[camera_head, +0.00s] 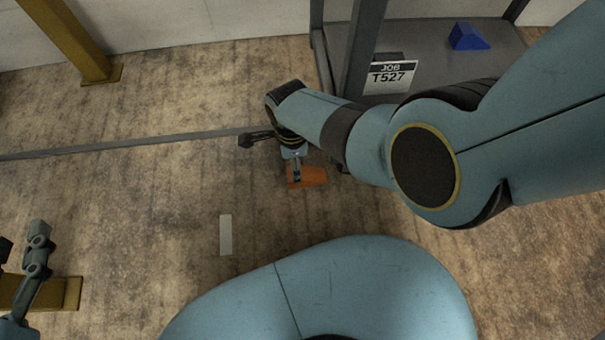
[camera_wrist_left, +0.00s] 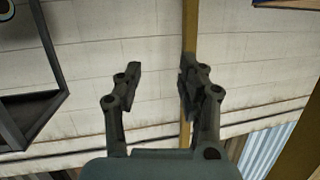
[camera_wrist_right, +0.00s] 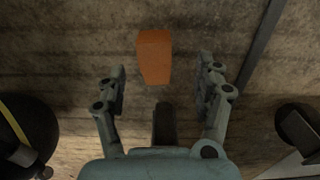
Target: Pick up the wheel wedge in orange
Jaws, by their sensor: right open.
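The orange wheel wedge (camera_head: 308,177) lies on the wooden floor near the foot of the grey rack, partly covered by my right gripper in the head view. In the right wrist view the wedge (camera_wrist_right: 154,56) lies ahead of the fingertips, between their lines and nearer the left finger. My right gripper (camera_wrist_right: 161,85) is open and empty, its fingers apart from the wedge. My left gripper (camera_wrist_left: 158,78) is open and empty, facing a pale wall. It is at the lower left edge in the head view (camera_head: 38,240).
A grey rack (camera_head: 490,60) holds a blue wedge (camera_head: 468,37) and bears a sign (camera_head: 391,77) reading JOB T527. A yellow post (camera_head: 75,40) stands at the upper left. A dark strip (camera_head: 120,147) crosses the floor. A white mark (camera_head: 225,235) lies on open floor.

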